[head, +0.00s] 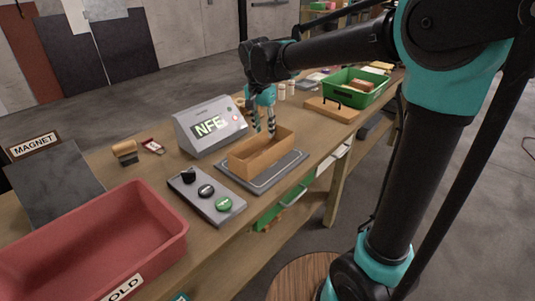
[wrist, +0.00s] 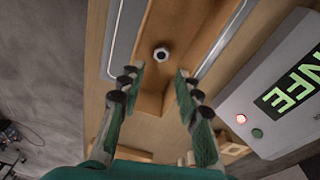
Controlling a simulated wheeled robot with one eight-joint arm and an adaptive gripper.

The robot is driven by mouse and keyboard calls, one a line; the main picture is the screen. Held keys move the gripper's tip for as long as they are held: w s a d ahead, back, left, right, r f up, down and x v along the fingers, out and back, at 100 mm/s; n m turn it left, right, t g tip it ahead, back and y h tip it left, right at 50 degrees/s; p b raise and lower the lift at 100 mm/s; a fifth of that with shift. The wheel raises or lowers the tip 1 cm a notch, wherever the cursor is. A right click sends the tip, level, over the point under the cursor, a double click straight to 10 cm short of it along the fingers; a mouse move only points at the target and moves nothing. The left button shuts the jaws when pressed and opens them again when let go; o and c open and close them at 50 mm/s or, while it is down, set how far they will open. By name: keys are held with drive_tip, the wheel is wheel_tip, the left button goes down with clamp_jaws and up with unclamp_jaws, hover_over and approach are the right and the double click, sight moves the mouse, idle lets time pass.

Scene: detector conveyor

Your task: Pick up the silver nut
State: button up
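The silver nut (wrist: 161,54) lies on the floor of the wooden tray (wrist: 186,14) in the wrist view. In the head view the nut is hidden by the walls of the wooden tray (head: 262,158). My gripper (head: 264,130) is above the tray, pointing down. In the wrist view my gripper (wrist: 158,75) has its two fingers apart with nothing between the tips. The nut shows just beyond the fingertips, roughly centred between them.
A grey display unit (head: 207,127) reading "NFE" stands beside the tray. A button panel (head: 207,194) and a red bin (head: 165,222) are at the front left. A green bin (head: 356,88) and a wooden board (head: 332,110) are farther right.

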drive_tip(key=f, duration=0.4)
drive_tip(key=shift+w+d+f, duration=0.15)
drive_tip(key=shift+w+f, duration=0.15)
drive_tip(key=shift+f, duration=0.1)
drive_tip(key=f, duration=0.2)
drive_tip(key=w+f, duration=0.1)
drive_tip(key=f, duration=0.2)
drive_tip(key=shift+w+d, duration=0.1)
drive_tip(key=shift+d, duration=0.05)
drive_tip(key=shift+r, duration=0.1)
clamp_jaws()
